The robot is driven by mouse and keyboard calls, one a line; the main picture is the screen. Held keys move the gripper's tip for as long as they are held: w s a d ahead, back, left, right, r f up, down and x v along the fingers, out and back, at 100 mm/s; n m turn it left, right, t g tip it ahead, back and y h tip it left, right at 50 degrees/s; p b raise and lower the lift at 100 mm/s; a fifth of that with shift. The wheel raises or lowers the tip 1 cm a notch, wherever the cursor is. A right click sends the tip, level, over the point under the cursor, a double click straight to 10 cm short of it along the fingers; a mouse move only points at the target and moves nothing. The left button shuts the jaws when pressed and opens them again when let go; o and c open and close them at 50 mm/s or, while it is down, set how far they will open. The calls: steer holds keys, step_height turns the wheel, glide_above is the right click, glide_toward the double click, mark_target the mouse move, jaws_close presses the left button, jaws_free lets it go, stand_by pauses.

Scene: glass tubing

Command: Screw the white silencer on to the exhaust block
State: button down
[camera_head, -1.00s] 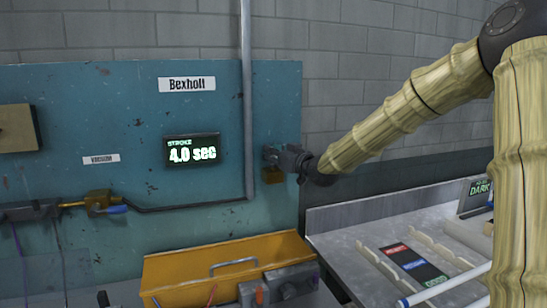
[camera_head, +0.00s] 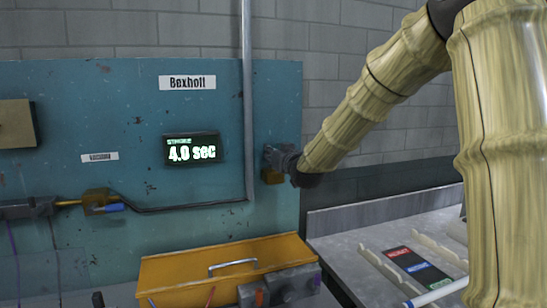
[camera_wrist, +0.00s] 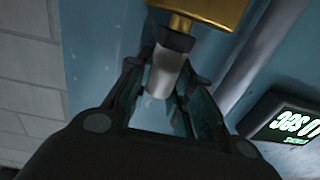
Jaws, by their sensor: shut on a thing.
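The exhaust block is a brass-coloured block (camera_wrist: 205,10) at the top of the wrist view. In the head view its lower part (camera_head: 271,177) shows near the right edge of the blue panel. My gripper (camera_wrist: 162,85) is shut on the white silencer (camera_wrist: 162,75), a short pale cylinder between the fingers. A dark collar (camera_wrist: 175,40) lies between the silencer and the block, in line with both. I cannot tell whether the threads are engaged. In the head view my gripper (camera_head: 278,159) is at the block and hides the silencer.
A vertical grey pipe (camera_head: 247,100) runs left of the block. A display (camera_head: 193,149) reading 4.0 sec is further left. An orange toolbox (camera_head: 190,266) stands below the panel. A grey bench (camera_head: 345,248) with a coloured card (camera_head: 417,265) and pale rails lies at the right.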

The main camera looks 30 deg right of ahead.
steer(key=shift+m+g+h, duration=0.5)
steer(key=shift+m+h, duration=0.6)
steer(key=shift+h, duration=0.6)
steer(key=c, duration=1.3)
jaws_free()
steer(key=shift+o, duration=0.2)
steer(key=shift+n+y+b, duration=0.3)
steer(key=shift+y+b, duration=0.05)
steer(key=shift+y, duration=0.15)
steer(key=shift+d+n+t+y, duration=0.1)
steer(key=shift+n+t+y, duration=0.3)
steer(key=shift+y, duration=0.2)
steer(key=shift+r+n+t+y+p, duration=0.15)
steer(key=shift+n+y+p, duration=0.35)
steer(key=shift+y, duration=0.4)
steer(key=shift+n+t+y+p, duration=0.15)
steer(key=shift+n+y+p, duration=0.1)
steer(key=shift+n+y, duration=0.55)
steer(key=shift+y, duration=0.4)
steer(key=shift+n+y+p, duration=0.5)
steer(key=shift+y+p, duration=0.3)
steer(key=shift+p, duration=0.15)
